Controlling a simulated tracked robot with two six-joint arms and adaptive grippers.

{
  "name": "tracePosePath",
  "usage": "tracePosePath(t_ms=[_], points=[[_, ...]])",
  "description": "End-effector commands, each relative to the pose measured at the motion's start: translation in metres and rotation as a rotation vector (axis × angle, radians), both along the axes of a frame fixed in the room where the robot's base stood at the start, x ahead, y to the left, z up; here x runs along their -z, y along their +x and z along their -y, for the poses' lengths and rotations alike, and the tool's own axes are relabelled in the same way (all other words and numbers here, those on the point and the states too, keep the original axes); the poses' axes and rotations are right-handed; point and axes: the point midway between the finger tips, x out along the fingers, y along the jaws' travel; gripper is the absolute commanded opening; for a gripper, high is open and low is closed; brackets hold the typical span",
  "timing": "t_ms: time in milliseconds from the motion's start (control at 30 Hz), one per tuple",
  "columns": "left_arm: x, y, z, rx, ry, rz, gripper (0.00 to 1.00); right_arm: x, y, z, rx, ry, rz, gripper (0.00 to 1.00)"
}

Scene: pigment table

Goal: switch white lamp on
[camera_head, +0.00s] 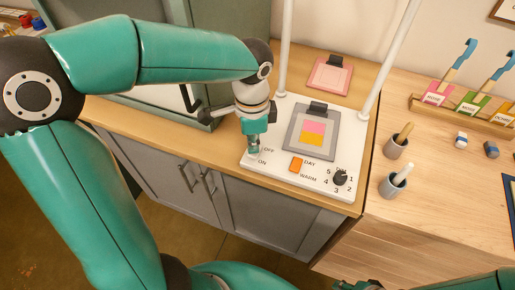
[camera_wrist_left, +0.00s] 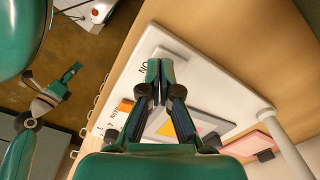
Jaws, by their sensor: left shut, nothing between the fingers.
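The white lamp (camera_head: 258,168) has a flat white base with two white posts rising from it. OFF and ON are printed at the base's front left corner. My left gripper (camera_head: 253,150) points down there, its fingers shut and empty, at or just above the base. In the left wrist view the shut fingertips (camera_wrist_left: 160,70) are over the base (camera_wrist_left: 205,68), beside the print. My right gripper (camera_wrist_left: 50,90) appears small at the left of that view; its jaw state is unclear.
The base also carries an orange DAY/WARM switch (camera_head: 296,164), a dark numbered knob (camera_head: 341,177) and a grey pad (camera_head: 295,145) with coloured swatches. A pink clipboard (camera_head: 329,75) lies behind. Two cups (camera_head: 394,184) with pestles stand to the right. A green-grey cabinet stands at left.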

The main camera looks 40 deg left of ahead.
Motion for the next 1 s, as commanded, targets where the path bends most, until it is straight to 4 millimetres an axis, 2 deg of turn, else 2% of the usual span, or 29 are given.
tracePosePath(t_ms=[1000], points=[[0.016,0.000,0.001,0.001,0.000,0.000,0.00,0.013,0.000,0.000,0.000,0.000,0.000,0.40]])
